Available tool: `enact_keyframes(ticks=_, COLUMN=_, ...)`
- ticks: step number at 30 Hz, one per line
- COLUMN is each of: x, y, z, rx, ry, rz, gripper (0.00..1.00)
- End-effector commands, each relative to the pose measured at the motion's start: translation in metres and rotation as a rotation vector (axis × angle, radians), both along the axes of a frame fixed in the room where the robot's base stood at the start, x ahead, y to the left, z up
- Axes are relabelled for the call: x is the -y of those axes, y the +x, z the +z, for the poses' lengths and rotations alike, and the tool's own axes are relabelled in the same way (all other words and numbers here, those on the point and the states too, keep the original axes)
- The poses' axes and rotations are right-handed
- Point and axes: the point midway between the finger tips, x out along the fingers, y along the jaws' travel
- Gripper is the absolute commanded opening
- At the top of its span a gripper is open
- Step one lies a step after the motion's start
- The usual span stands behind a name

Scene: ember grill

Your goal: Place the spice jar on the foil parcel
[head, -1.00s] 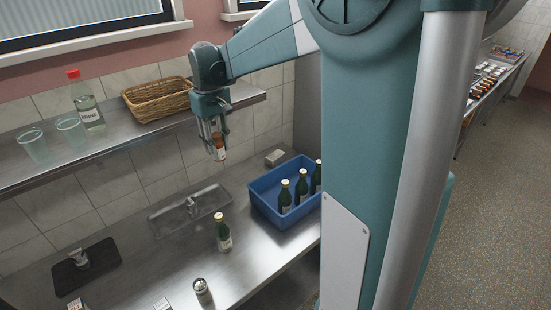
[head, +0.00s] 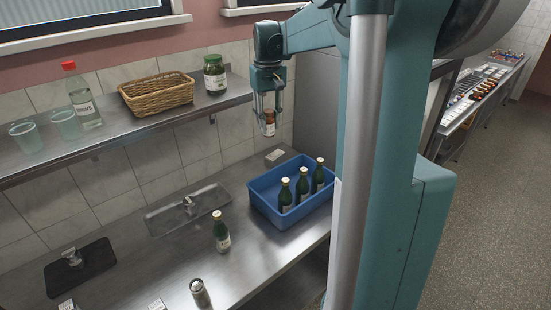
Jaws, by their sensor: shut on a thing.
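The spice jar (head: 269,126), small and brown with a pale label, hangs roughly upright between the fingers of my gripper (head: 269,112). My gripper points down and is shut on the jar's upper part. In the head view it appears above the back right of the counter, clear of the blue crate. I cannot identify the foil parcel for sure. Small silvery shapes show on a grey tray (head: 160,221) and a black mat (head: 52,281), but they are too small to tell.
A blue crate (head: 262,208) holds green bottles; a small pale block (head: 275,155) lies behind it. The shelf above carries a wicker basket (head: 157,95), a green jar (head: 215,75), a clear bottle and cups.

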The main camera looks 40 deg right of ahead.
Motion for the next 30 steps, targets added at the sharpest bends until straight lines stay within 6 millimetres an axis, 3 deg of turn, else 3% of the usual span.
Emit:
enact_keyframes(ticks=3, x=0.029, y=-0.009, z=0.0, rx=0.0, ry=0.0, rz=-0.047, gripper=0.12)
enact_keyframes(ticks=11, x=0.078, y=-0.022, z=0.003, rx=0.0, ry=0.0, rz=-0.119, gripper=0.12)
enact_keyframes(ticks=20, x=0.099, y=0.005, z=-0.009, rx=0.0, ry=0.0, rz=-0.097, gripper=0.12)
enact_keyframes(ticks=30, x=0.123, y=0.051, z=-0.036, rx=0.0, ry=0.0, rz=-0.05, gripper=0.12)
